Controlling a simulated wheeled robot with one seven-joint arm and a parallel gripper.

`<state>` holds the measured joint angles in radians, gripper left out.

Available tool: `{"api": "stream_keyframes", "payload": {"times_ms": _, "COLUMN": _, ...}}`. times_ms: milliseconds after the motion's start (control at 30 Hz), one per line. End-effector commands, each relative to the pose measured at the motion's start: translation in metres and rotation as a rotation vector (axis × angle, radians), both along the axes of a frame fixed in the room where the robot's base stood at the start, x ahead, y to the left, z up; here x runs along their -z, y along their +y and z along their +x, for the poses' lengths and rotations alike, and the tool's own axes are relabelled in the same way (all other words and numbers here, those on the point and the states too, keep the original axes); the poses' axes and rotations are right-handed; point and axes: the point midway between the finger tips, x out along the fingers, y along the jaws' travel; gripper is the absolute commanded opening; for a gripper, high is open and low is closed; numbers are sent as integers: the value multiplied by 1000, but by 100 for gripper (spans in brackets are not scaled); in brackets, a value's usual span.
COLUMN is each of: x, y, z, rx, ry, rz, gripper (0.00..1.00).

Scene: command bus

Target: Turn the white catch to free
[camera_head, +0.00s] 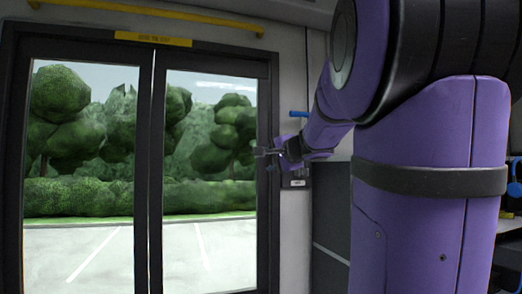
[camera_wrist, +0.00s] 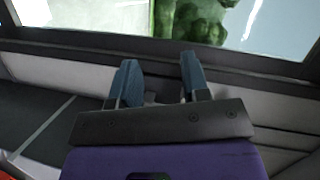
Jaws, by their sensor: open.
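My gripper (camera_head: 262,152) is at the right edge of the glass double door (camera_head: 150,150) in the head view, pointing left. In the wrist view my gripper (camera_wrist: 158,68) shows two blue fingers spread apart, with nothing clearly held between them. A small dark panel with a pale label (camera_head: 298,183) is on the wall just below and right of my gripper. I cannot make out the white catch for certain in either view; my gripper and wrist cover part of the wall there.
A yellow rail (camera_head: 150,16) runs above the door, with a yellow sign (camera_head: 153,39) on the frame. A short blue bar (camera_head: 298,114) sticks out above my wrist. In the wrist view the dark door frame (camera_wrist: 120,42) crosses close beyond the fingertips.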

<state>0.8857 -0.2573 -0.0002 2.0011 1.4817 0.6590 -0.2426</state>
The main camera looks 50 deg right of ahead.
Motion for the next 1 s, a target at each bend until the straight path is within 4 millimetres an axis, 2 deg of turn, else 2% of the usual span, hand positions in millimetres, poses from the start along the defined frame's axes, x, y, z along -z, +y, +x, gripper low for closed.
{"api": "stream_keyframes", "payload": {"times_ms": 33, "x": -9, "y": -32, "z": -7, "rx": 71, "ry": -49, "rz": 28, "gripper": 43}}
{"api": "stream_keyframes", "payload": {"times_ms": 100, "x": -21, "y": -66, "z": -17, "rx": 150, "ry": -115, "rz": 62, "gripper": 43}}
{"api": "stream_keyframes", "payload": {"times_ms": 200, "x": -32, "y": -102, "z": -31, "rx": 234, "ry": -186, "rz": 96, "gripper": 43}}
{"api": "stream_keyframes", "payload": {"times_ms": 300, "x": -39, "y": -123, "z": -41, "rx": 284, "ry": -230, "rz": 115, "gripper": 43}}
{"api": "stream_keyframes", "payload": {"times_ms": 433, "x": -42, "y": -135, "z": -43, "rx": 308, "ry": -251, "rz": 126, "gripper": 43}}
{"api": "stream_keyframes", "payload": {"times_ms": 533, "x": -42, "y": -140, "z": -34, "rx": 309, "ry": -252, "rz": 128, "gripper": 43}}
{"api": "stream_keyframes", "payload": {"times_ms": 1000, "x": -41, "y": -176, "z": 33, "rx": 308, "ry": -250, "rz": 128, "gripper": 43}}
